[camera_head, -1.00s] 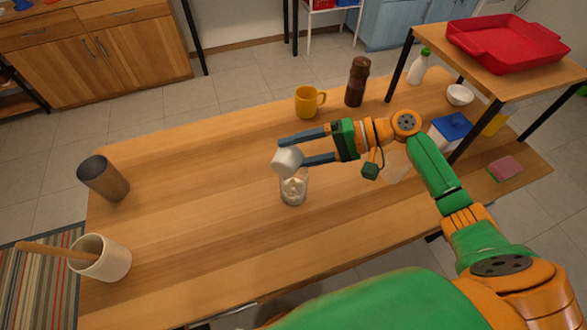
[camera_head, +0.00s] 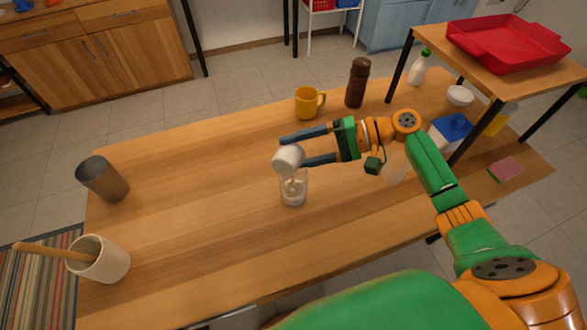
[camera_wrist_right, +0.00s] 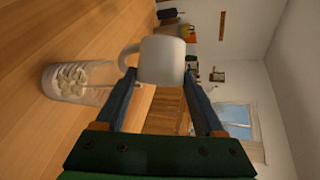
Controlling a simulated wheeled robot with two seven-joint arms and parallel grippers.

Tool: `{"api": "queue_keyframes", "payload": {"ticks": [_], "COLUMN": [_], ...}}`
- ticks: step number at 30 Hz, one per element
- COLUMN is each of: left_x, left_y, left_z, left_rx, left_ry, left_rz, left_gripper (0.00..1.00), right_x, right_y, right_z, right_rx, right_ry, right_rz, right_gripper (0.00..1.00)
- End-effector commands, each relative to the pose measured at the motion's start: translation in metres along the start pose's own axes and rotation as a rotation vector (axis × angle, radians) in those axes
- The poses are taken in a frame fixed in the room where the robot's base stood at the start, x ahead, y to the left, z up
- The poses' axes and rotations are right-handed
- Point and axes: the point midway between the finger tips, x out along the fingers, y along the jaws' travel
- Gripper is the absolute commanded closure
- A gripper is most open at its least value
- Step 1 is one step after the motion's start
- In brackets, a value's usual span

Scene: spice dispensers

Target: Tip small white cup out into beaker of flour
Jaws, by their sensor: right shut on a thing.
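The small white cup (camera_head: 288,158) is held between the fingers of my right gripper (camera_head: 293,150), above the glass beaker. The cup is tilted, with its lower end over the beaker's mouth. The clear beaker (camera_head: 293,198) stands upright on the table with pale lumpy stuff inside. Pale stuff also shows between the cup and the beaker's contents. In the right wrist view the cup (camera_wrist_right: 162,60) sits between the fingertips, its handle to the left, and the beaker (camera_wrist_right: 78,80) is left of it. The cup's inside is hidden there. My left gripper is out of view.
On the wooden table (camera_head: 200,220) stand a yellow mug (camera_head: 308,103), a brown grinder (camera_head: 357,83), a dark cup (camera_head: 103,178) and a white crock (camera_head: 100,260) with a wooden tool. A raised shelf with a red tray (camera_head: 505,43) is at right. Table left of the beaker is clear.

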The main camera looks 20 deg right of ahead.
Motion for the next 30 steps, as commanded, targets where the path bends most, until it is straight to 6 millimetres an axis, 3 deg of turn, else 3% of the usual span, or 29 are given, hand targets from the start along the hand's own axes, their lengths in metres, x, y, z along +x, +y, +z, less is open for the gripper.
{"api": "queue_keyframes", "payload": {"ticks": [30], "left_x": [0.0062], "left_y": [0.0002], "left_z": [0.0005], "left_rx": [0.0], "left_ry": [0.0], "left_rz": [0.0], "left_gripper": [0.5], "right_x": [-0.001], "right_y": [0.0004], "right_z": [-0.0033], "right_rx": [0.089], "right_ry": [-0.04], "right_rz": [-0.037], "right_gripper": [0.96]}}
